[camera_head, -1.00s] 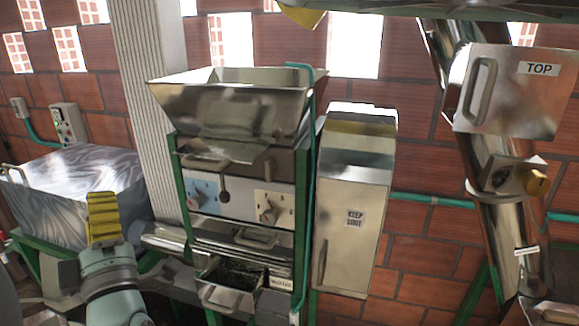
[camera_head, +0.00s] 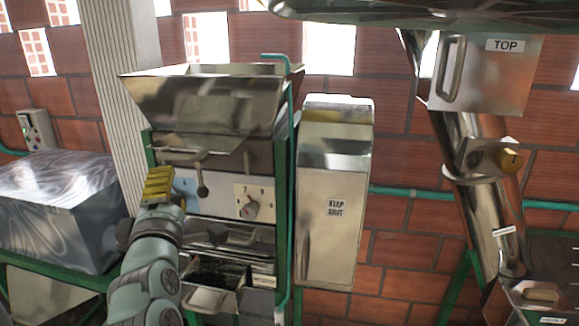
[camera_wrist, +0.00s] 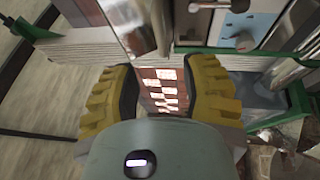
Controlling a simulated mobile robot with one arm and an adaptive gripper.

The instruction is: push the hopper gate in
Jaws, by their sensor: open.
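The metal hopper (camera_head: 205,100) tops the pulper in the head view. The hopper gate (camera_head: 195,147) appears as a metal plate jutting forward beneath it, with a bar handle at its front. How far it stands out is hard to tell. My gripper (camera_head: 158,180) has yellow ridged fingers and is in front of the machine's left side, below and left of the gate. No contact is visible. In the wrist view my gripper (camera_wrist: 160,75) is open and empty, its fingers apart. A metal handle and a dial panel (camera_wrist: 245,22) show at upper right there.
A lever with a dark ball (camera_head: 202,190) hangs under the gate beside the dial (camera_head: 248,207). An open drawer (camera_head: 215,285) sticks out below. A tall metal cabinet (camera_head: 330,240) stands right. A shiny metal box (camera_head: 55,205) lies left.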

